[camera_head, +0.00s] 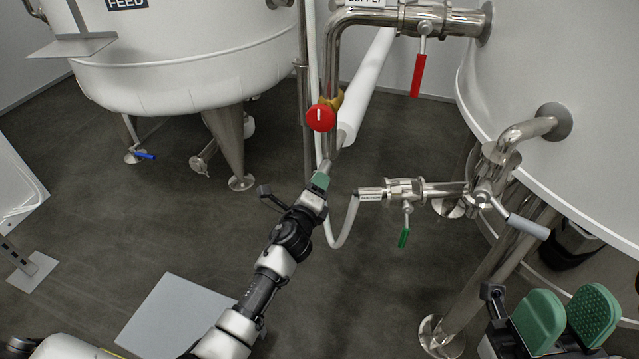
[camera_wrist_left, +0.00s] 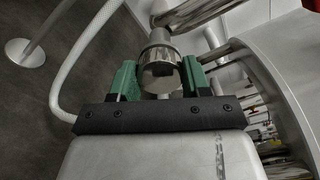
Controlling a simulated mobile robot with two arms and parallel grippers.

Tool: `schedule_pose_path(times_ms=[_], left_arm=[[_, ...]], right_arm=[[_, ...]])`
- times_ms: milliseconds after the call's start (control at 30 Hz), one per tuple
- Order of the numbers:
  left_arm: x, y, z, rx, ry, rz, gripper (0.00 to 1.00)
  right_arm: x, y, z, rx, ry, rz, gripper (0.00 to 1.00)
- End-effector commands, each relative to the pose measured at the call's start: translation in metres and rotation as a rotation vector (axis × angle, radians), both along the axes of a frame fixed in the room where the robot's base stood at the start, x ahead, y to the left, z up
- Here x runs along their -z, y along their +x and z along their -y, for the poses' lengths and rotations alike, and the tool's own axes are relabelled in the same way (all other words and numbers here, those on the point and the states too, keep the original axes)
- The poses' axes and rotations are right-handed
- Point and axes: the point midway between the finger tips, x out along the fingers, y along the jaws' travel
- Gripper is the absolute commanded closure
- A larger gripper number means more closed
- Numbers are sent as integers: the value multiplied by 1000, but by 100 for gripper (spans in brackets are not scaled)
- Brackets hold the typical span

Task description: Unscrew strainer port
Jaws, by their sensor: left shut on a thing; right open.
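The strainer port (camera_head: 327,164) is a short metal cylinder on the pipework below a red round knob. In the left wrist view its shiny round end (camera_wrist_left: 160,75) faces the camera. My left gripper (camera_head: 320,181) has its green pads on the port's sides, and in the wrist view its two fingers (camera_wrist_left: 159,83) stand either side of the cylinder. The contact itself is partly hidden in the head view. My right gripper (camera_head: 566,316) is at the bottom right, its two green pads apart and empty.
The red knob (camera_head: 320,117) sits just above the left gripper. A white hose (camera_head: 345,232) hangs close on its right. A valve with a green handle (camera_head: 405,226) and a lever valve (camera_head: 486,185) stand further right. Tanks stand left (camera_head: 190,50) and right (camera_head: 580,90).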

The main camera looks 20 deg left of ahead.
Motion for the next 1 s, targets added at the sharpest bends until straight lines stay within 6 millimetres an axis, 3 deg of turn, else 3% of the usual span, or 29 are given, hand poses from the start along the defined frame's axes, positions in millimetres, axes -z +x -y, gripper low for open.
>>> schedule_pose_path(times_ms=[333, 600, 867, 1000], left_arm=[[3, 0, -8, -16, -85, -11, 100], [4, -1, -7, -17, -493, -26, 100], [4, -1, -8, -16, -508, -25, 100], [4, -1, -7, -16, -646, -31, 100]], right_arm=[[0, 0, 0, 0, 0, 0, 57], [-3, 0, 0, 0, 0, -1, 57], [-2, 0, 0, 0, 0, -1, 57], [-6, 0, 0, 0, 0, -1, 57]])
